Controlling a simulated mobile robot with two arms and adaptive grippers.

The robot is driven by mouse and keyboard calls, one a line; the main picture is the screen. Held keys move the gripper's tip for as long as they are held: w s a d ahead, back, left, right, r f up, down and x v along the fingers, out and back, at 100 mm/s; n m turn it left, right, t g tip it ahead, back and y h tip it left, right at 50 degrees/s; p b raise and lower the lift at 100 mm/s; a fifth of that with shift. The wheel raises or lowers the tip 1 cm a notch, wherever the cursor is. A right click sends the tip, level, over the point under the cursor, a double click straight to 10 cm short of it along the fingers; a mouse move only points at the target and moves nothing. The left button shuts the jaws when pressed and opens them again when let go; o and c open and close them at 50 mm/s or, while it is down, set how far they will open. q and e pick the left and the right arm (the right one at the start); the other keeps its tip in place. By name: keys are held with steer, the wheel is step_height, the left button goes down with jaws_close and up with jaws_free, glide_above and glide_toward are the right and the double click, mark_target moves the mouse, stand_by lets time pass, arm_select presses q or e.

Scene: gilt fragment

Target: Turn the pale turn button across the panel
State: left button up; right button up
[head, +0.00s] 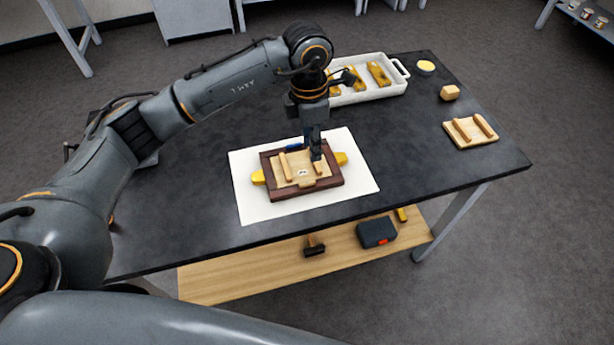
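A dark wooden frame (268,187) with a light wood panel (298,173) lies on a white sheet (362,188) on the table. One pale bar (284,166) lies lengthwise at the panel's left part. Another pale piece, the turn button (318,168), shows at the right part, partly hidden under my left gripper (316,157). The gripper points straight down at it, with its fingertips at or just above the piece. I cannot tell whether the fingers touch it or are closed on it. My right gripper is out of view.
Yellow pieces (341,158) stick out at the frame's sides, and a blue item (293,146) lies behind it. A white tray (345,98) with yellow parts stands at the back. A board with two bars (470,131), a wooden block (449,93) and a yellow-topped dish (426,67) are at right.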

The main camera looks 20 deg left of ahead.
arm_select(q)
steer(key=a, duration=0.1)
steer(key=p, duration=0.4)
glide_toward(307, 183)
steer(key=shift+y, duration=0.3)
steer(key=f, duration=0.7)
steer(key=shift+d, duration=0.3)
steer(key=shift+f, duration=0.5)
jaws_close()
